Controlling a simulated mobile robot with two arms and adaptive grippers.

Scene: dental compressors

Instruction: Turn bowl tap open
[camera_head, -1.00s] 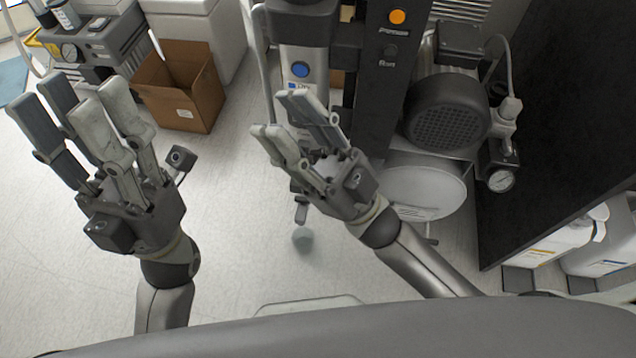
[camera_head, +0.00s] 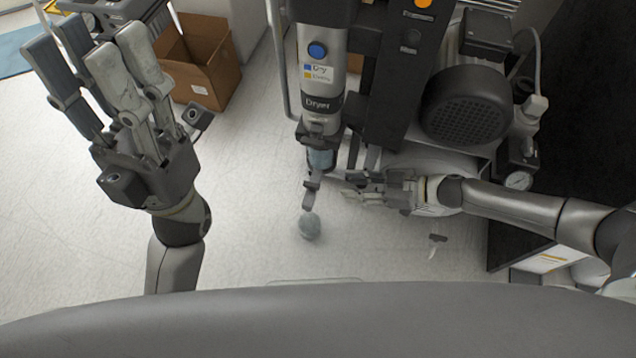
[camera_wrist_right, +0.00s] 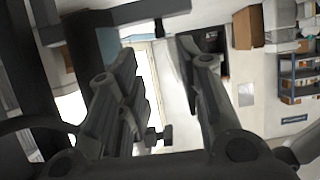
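The dryer (camera_head: 318,85) is a grey upright cylinder with a blue button, in the head view. Below it sits a small clear bowl (camera_head: 321,158) with a dark grey fitting, which looks like the bowl tap (camera_head: 311,190), hanging from its underside. My right gripper (camera_head: 350,189) is level with this fitting, just right of it, fingers pointing left. Contact cannot be told. My left gripper (camera_head: 85,50) is open and empty, raised at the left, far from the dryer.
A black motor (camera_head: 466,105) and a pale tank (camera_head: 440,160) stand behind my right gripper. A dark panel (camera_head: 565,130) rises at the right. A round translucent thing (camera_head: 310,226) shows below the tap. An open cardboard box (camera_head: 200,75) stands back left.

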